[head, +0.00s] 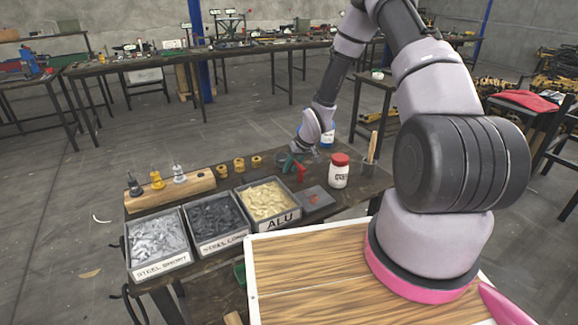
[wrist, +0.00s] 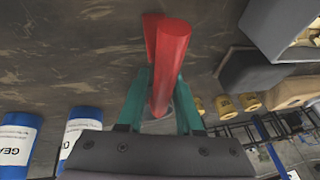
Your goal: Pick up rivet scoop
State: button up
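A red scoop-like piece (wrist: 172,60), which I take for the rivet scoop, lies between the teal fingers of my gripper (wrist: 163,88) in the wrist view. A long red part stands toward the camera, with more red behind it. In the head view the red piece (head: 300,171) is on the dark table, just right of the teal fingers of my gripper (head: 284,161). The fingers sit close on both sides of the red part. Whether they press on it cannot be seen. The scoop's far end is hidden or unclear.
Bins of steel short (head: 160,270), steel long (head: 219,245) and ALU (head: 270,222) rivets stand along the near edge. A white jar with a red lid (head: 339,175) and a cup with a brush (head: 369,167) are to the right. Yellow pieces (head: 239,165) stand left.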

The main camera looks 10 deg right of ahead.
grip_shut()
